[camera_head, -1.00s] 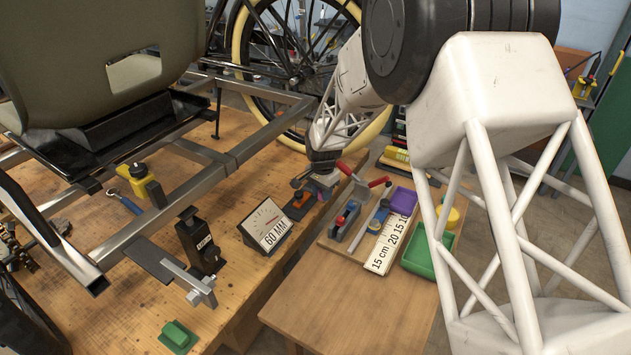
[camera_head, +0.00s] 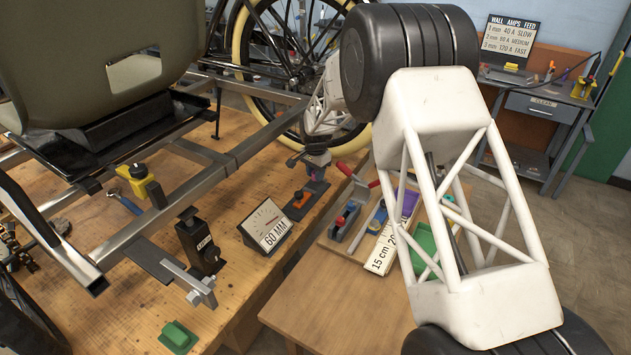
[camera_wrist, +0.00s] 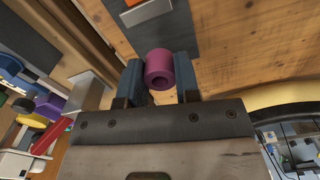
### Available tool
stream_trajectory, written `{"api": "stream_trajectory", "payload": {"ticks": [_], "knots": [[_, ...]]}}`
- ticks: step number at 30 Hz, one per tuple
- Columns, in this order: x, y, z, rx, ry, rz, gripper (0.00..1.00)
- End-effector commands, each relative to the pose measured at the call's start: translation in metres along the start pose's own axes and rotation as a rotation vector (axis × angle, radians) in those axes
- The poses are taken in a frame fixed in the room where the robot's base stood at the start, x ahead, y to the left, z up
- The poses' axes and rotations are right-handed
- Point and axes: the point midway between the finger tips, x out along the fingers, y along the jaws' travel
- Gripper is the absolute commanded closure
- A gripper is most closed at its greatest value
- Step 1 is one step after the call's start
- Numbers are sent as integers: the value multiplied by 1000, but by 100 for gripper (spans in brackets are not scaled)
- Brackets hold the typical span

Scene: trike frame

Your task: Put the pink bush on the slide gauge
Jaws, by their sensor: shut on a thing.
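The pink bush (camera_wrist: 158,66), a short thick ring with a dark bore, sits between the two blue fingers of my gripper (camera_wrist: 160,80) in the wrist view. My gripper is shut on it. In the head view my gripper (camera_head: 314,168) is small, above the far right edge of the workbench, with a bit of the bush showing under it. Below it lies a dark plate with an orange block (camera_head: 300,199), likely the slide gauge, beside a dial readout (camera_head: 267,226) marked 60 MM. The plate (camera_wrist: 148,22) also shows in the wrist view, apart from the bush.
The trike frame (camera_head: 205,185) spans the workbench at left, with a black clamp post (camera_head: 197,242) before it. A spoked wheel stands behind.

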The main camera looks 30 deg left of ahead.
Motion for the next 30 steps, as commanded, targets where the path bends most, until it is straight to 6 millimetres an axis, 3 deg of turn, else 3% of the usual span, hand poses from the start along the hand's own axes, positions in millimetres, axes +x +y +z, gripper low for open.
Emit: {"api": "stream_trajectory", "payload": {"ticks": [12,24,30], "knots": [[2,-1,-1,0,0,0,95],[34,-1,-1,0,-1,1,95],[36,-1,-1,0,0,0,95]]}}
